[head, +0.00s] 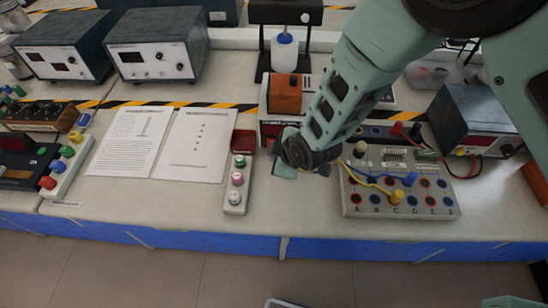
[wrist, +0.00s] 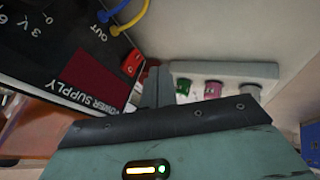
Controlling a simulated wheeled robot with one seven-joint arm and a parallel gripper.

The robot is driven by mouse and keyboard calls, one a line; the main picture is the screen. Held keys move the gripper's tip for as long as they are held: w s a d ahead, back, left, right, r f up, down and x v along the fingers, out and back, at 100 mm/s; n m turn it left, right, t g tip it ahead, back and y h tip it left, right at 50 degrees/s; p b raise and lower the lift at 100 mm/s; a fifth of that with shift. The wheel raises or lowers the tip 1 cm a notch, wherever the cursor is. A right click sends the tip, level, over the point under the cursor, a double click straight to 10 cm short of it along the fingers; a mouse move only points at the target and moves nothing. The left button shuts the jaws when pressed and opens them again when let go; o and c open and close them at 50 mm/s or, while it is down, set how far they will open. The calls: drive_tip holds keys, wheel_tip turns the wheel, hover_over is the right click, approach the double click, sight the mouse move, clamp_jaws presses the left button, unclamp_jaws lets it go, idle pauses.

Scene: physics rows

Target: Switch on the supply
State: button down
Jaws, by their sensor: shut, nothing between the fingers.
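The power supply (wrist: 70,45) fills the upper left of the wrist view, with a black front, a dark red display and a red switch (wrist: 132,62) near its edge. Yellow and blue leads plug in by its OUT marking. In the head view the supply (head: 268,128) stands mid-bench, largely hidden behind my arm. My gripper (head: 290,170) is in front of it, pointing down. In the wrist view my gripper (wrist: 159,84) is shut and empty, its fingertips close beside the red switch. I cannot tell whether they touch it, or which way the switch is set.
A grey strip with green, pink and white buttons (head: 236,195) lies just left of my gripper. A terminal box (head: 400,205) with yellow and blue leads is to the right. Printed sheets (head: 195,145) lie left. An orange block (head: 285,93) sits on the supply.

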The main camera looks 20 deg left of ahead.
drive_tip(key=b+v, duration=0.2)
drive_tip(key=v, duration=0.6)
idle(0.4)
